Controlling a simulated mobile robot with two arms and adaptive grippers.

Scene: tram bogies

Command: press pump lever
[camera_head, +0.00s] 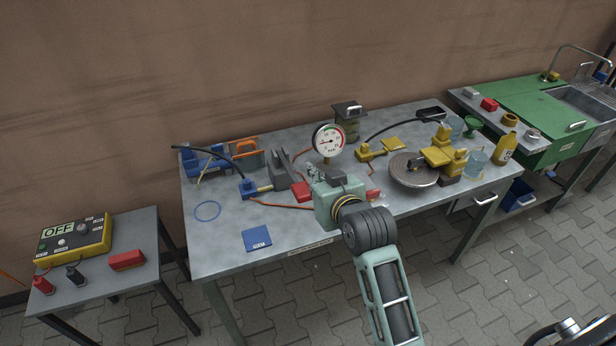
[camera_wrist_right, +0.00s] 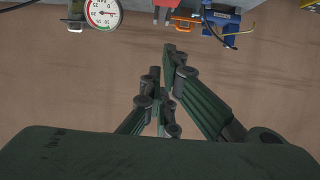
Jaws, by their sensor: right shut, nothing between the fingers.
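The round pressure gauge (camera_head: 328,141) stands upright on the workbench (camera_head: 230,250), behind my right gripper. It also shows at the top edge of the wrist view (camera_wrist_right: 103,12). A grey upright bracket (camera_head: 281,170) stands left of the gauge, with a red block (camera_head: 301,191) in front of it. I cannot tell which part is the pump lever; my gripper covers part of that area. My right gripper (camera_head: 318,174) is over the middle of the bench, close to the red block. Its fingers (camera_wrist_right: 163,62) are together and empty. My left gripper is out of view.
Blue clamps (camera_head: 203,160) and an orange frame (camera_head: 247,152) lie at the back left. A round metal disc (camera_head: 413,171) with yellow blocks is on the right. A control box reading OFF (camera_head: 73,240) sits on a side table. The bench's front left is mostly clear.

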